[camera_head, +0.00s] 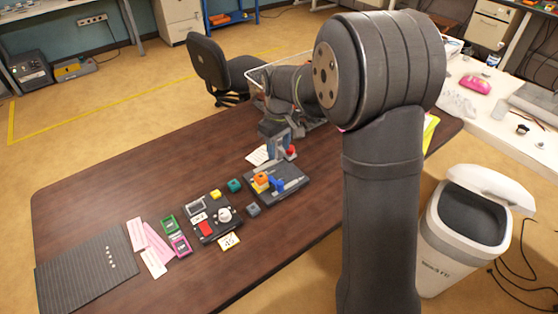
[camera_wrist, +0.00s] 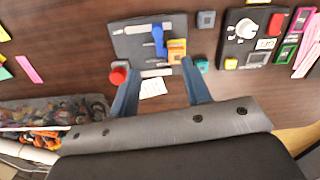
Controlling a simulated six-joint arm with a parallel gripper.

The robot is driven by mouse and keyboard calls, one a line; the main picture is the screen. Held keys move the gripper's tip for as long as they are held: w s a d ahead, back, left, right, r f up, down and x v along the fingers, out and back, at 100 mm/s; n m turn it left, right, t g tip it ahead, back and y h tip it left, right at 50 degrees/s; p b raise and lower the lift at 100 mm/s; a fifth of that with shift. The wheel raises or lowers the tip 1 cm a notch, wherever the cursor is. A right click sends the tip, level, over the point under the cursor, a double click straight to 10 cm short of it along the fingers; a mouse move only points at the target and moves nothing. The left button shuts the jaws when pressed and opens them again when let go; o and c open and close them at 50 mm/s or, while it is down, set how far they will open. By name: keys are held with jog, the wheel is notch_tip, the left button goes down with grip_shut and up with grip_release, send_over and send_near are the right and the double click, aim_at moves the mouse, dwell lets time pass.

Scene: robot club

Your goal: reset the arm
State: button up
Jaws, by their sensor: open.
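My gripper (camera_head: 281,150) hangs over the brown table (camera_head: 100,185), near the back edge of a dark grey panel (camera_head: 292,186). In the wrist view its two blue-grey fingers (camera_wrist: 161,76) are spread wide, with nothing held between them. The panel (camera_wrist: 132,46) lies beyond the fingertips in that view and carries a blue piece (camera_wrist: 158,40) and an orange-and-yellow piece (camera_wrist: 176,50). A red round thing (camera_wrist: 118,76) is beside the left finger. A white paper (camera_wrist: 153,88) lies between the fingers. My upper arm hides the table's right part in the head view.
A black control box (camera_head: 207,228) with a white knob stands left of the panel. A small teal block (camera_head: 235,185) and a grey block (camera_head: 253,210) lie nearby. A clear bin of parts (camera_wrist: 45,112) is left of my gripper in the wrist view. The table's far left is clear.

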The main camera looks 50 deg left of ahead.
aim_at(280, 182)
notch_tip(280, 182, up, 2)
jog(key=shift+r, duration=0.1)
dwell(0.4)
notch_tip(280, 182, down, 17)
jog(key=shift+r, duration=0.15)
jog(key=shift+w+f, duration=0.15)
jog(key=shift+f, duration=0.35)
jog(key=shift+w, duration=0.2)
